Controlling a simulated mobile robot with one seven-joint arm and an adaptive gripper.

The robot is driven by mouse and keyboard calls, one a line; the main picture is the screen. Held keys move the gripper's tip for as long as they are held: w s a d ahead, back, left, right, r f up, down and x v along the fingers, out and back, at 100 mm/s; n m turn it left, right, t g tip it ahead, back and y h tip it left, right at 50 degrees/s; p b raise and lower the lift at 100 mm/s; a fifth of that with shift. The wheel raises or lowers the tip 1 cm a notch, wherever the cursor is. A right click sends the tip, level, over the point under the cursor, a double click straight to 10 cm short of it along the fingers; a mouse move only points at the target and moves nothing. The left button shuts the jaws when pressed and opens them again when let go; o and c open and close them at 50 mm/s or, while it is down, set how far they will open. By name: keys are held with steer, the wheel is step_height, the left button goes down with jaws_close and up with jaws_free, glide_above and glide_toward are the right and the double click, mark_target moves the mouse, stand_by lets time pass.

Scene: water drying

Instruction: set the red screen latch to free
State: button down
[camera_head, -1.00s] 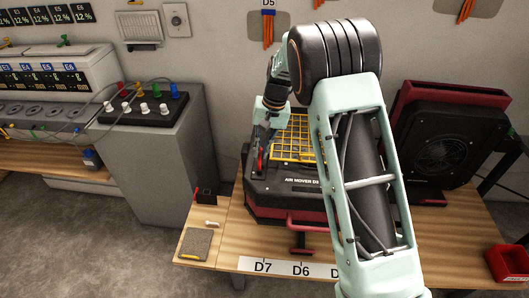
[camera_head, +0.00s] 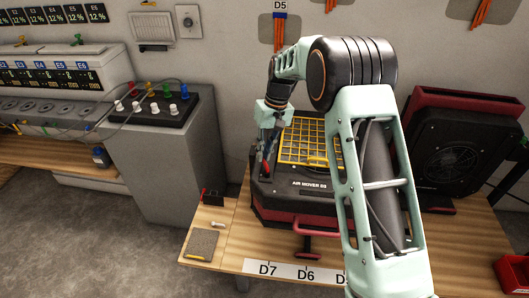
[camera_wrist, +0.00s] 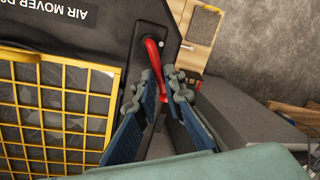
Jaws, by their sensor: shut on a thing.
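The red screen latch (camera_wrist: 153,60) is a curved red lever on the black air mover (camera_head: 275,199), beside its yellow screen (camera_wrist: 60,110). In the head view the latch (camera_head: 266,169) shows as a small red piece at the screen's left side. My gripper (camera_wrist: 168,85) is at the latch with its two fingers around the lever, shut on it. The yellow screen (camera_head: 303,140) lies flat on top of the air mover.
A second black fan with a red frame (camera_head: 452,155) stands at the right. A red bin (camera_head: 513,275) is at the right edge. A grey cabinet (camera_head: 165,165) stands left.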

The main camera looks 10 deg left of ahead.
steer(key=c, duration=2)
jaws_free()
steer(key=r, duration=0.4)
steer(key=d+r, duration=0.1)
steer(key=r, duration=0.3)
steer(key=w+d+r, duration=0.1)
steer(key=r, duration=0.3)
steer(key=shift+w, duration=0.1)
